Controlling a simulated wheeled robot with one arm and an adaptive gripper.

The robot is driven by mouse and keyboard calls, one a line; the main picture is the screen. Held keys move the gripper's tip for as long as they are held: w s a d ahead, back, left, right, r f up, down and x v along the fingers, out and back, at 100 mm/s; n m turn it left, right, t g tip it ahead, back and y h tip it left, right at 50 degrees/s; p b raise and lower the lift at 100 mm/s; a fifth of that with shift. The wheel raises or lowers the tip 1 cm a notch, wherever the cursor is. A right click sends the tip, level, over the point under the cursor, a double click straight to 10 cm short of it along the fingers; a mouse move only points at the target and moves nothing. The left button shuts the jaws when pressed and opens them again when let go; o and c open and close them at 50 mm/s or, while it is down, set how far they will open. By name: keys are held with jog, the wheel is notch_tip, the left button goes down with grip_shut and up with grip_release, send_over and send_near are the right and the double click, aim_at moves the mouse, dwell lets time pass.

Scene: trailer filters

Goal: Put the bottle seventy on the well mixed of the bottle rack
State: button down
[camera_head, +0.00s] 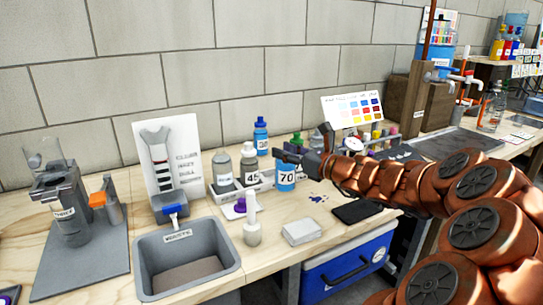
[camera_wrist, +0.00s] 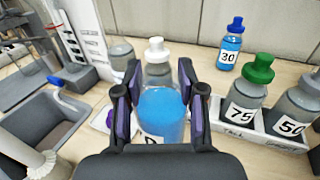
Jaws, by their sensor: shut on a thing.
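The bottle seventy (camera_head: 286,178), with blue contents and a white label reading 70, is between the fingers of my gripper (camera_head: 288,157). In the wrist view my gripper (camera_wrist: 160,85) is shut on this bottle (camera_wrist: 163,112); its label is mostly cut off. I cannot tell whether its base touches anything. The white bottle rack (camera_head: 264,184) is just behind and beside it, and also shows in the wrist view (camera_wrist: 262,138). Grey bottles labelled 75 (camera_wrist: 244,100) and 50 (camera_wrist: 290,112) stand in its right part. My gripper hides part of the rack, and I cannot read a well mixed label.
A blue-capped bottle 30 (camera_wrist: 231,45) stands behind the rack. A black flat device (camera_head: 357,211) lies to the right, near the bench edge.

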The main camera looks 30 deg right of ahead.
jog(key=w+d+f, duration=0.2)
jog(key=w, duration=0.4)
jog(key=w+d+f+b, duration=0.1)
jog(key=w+f, duration=0.1)
jog(key=w, duration=0.4)
jog(key=shift+d+f, duration=0.3)
jog(key=shift+d, duration=0.05)
jog(key=shift+f, duration=0.1)
jog(key=c, duration=0.7)
grip_release()
jog(key=v, duration=1.2)
jog(key=shift+s, duration=0.1)
